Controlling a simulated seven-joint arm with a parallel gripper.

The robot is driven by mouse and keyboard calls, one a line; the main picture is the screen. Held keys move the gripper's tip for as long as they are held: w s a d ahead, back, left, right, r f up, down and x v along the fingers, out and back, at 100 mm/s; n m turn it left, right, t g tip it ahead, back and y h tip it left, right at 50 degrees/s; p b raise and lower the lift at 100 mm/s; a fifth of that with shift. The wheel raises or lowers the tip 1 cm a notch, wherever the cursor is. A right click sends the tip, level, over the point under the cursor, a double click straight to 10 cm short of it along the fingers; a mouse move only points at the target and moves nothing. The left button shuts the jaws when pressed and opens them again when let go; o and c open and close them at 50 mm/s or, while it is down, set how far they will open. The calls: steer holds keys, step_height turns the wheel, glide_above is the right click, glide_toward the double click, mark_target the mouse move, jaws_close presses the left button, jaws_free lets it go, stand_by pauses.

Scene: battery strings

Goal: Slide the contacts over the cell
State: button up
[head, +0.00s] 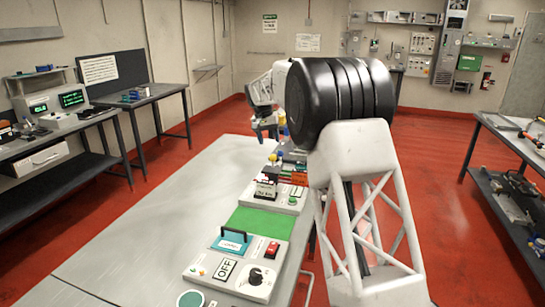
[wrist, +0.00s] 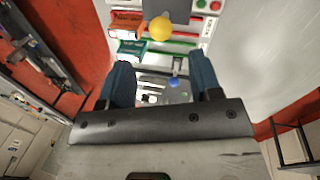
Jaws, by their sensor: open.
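My gripper (wrist: 162,76) is open, with its two blue fingers apart. In the head view it hangs over the far end of the bench. A yellow ball knob (wrist: 160,28) lies beyond the fingertips in the wrist view, close to an orange block (wrist: 126,23) and a green block (wrist: 131,48). A smaller blue knob (wrist: 174,82) shows between the fingers, below them. Coloured strips and rails run beside the knobs. I cannot tell which part is the cell and which are the contacts. In the head view, my arm hides part of this area.
A grey bench (head: 165,215) carries a green mat (head: 262,222) and a panel with an OFF plate (head: 226,269), a black dial (head: 256,277) and a red switch (head: 273,249). The bench's left side is clear. A side table (head: 150,95) stands at left, shelving (head: 510,160) at right.

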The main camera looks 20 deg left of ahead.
mark_target(272, 155)
stand_by(0.4)
steer(key=shift+w+d+f, duration=0.1)
steer(key=shift+d+f, duration=0.15)
steer(key=shift+f, duration=1.05)
steer(key=shift+d+f, duration=0.2)
steer(key=shift+f, duration=1.05)
steer(key=shift+w+d+f, duration=0.1)
steer(key=shift+d+f, duration=0.15)
steer(key=shift+f, duration=1.05)
jaws_close()
